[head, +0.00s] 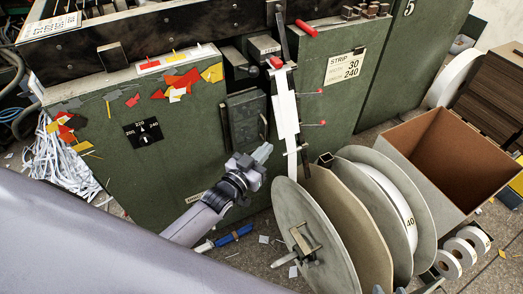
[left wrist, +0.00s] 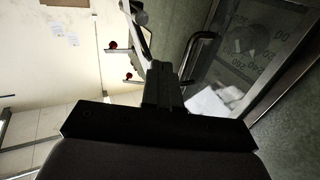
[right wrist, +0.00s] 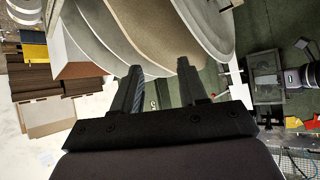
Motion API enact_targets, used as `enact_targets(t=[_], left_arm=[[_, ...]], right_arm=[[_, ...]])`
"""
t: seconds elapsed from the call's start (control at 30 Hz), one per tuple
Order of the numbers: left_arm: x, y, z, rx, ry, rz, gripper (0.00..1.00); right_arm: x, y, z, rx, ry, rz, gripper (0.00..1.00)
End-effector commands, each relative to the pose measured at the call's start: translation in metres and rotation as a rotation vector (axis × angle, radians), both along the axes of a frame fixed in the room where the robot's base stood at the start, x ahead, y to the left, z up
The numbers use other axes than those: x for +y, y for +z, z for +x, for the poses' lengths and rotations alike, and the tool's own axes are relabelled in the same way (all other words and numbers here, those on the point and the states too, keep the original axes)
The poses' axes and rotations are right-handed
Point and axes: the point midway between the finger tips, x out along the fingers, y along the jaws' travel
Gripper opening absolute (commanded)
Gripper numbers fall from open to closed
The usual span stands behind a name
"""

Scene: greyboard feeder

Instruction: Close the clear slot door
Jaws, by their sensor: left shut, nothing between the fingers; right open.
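The clear slot door (head: 243,120) is a dark-framed pane on the front of the green machine, with a bar handle on its right side. In the left wrist view the door (left wrist: 236,50) looks grey and see-through, and its curved handle (left wrist: 203,48) is close to my fingers. My left gripper (head: 262,153) is shut and empty just below the door's lower right corner; I cannot tell whether it touches the handle. The door also shows in the right wrist view (right wrist: 265,76). I cannot tell how far it stands from the machine. My right gripper (right wrist: 160,85) is open and empty, out of the head view.
A white strip guide (head: 286,105) and red-tipped pins stand right of the door. Large grey reels (head: 318,235) and an open cardboard box (head: 440,150) fill the right. A dial (head: 143,133) is on the left panel. Paper shreds (head: 62,160) and a blue tool (head: 232,236) lie low down.

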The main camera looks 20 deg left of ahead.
Motion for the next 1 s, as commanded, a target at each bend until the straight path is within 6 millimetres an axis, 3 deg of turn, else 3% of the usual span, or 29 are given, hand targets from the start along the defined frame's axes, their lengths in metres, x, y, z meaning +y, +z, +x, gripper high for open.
enact_targets(t=[0.5, 0.7, 1.0], left_arm=[[-0.021, 0.000, -0.082, 0.002, 0.000, -0.003, 0.00], [-0.025, 0.000, -0.096, 0.000, 0.000, 0.000, 0.00], [-0.025, 0.001, -0.099, 0.005, 0.000, 0.001, 0.00]], right_arm=[[0.001, 0.016, 0.000, -0.001, -0.004, 0.005, 0.43], [0.001, 0.017, 0.001, -0.001, -0.004, 0.005, 0.43], [0.001, 0.019, 0.001, -0.002, -0.003, 0.005, 0.43]])
